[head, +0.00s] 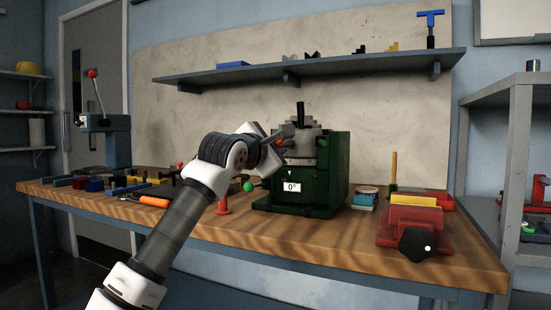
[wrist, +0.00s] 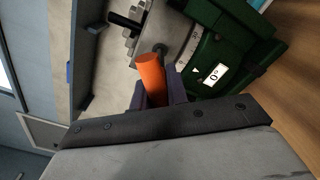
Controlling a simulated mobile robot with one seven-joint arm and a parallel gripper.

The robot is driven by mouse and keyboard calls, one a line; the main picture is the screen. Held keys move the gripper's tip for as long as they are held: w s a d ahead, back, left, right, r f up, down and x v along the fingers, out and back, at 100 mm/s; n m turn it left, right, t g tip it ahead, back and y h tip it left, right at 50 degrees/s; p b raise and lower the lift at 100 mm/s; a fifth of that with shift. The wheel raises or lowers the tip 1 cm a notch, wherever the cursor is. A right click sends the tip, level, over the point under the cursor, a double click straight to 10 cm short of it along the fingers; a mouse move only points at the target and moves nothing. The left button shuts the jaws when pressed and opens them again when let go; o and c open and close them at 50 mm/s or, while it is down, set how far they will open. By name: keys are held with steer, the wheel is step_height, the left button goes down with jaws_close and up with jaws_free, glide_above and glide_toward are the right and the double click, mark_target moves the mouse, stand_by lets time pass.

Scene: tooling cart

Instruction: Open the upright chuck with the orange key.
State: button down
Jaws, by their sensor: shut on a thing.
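The upright chuck (head: 303,147) is grey with stepped jaws, set in a green housing (head: 335,170) with a "0°" label. A dark bar (head: 300,112) stands up from its top. In the wrist view the chuck (wrist: 172,24) is at the top centre. My gripper (head: 277,140) is at the chuck's left front side. In the wrist view my gripper (wrist: 160,90) is shut on the orange key (wrist: 151,72). The key's grey shank points at the chuck's side; whether its tip is seated in a socket I cannot tell.
A red vise with a black knob (head: 415,225) stands at the right front. A red peg (head: 223,203) stands left of the green housing. An orange-handled tool (head: 155,201) and several small blocks lie on the left of the bench (head: 380,245). A shelf (head: 320,63) hangs above.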

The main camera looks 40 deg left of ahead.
steer(key=shift+f+n+b, duration=0.15)
steer(key=shift+n+b, duration=0.15)
steer(key=shift+n, duration=0.5)
steer(key=shift+r, duration=0.2)
steer(key=shift+s, duration=0.2)
steer(key=shift+b+v, duration=0.35)
steer(key=shift+v, duration=0.45)
steer(key=shift+d, duration=0.1)
steer(key=b+v, duration=0.2)
steer(key=v, duration=0.4)
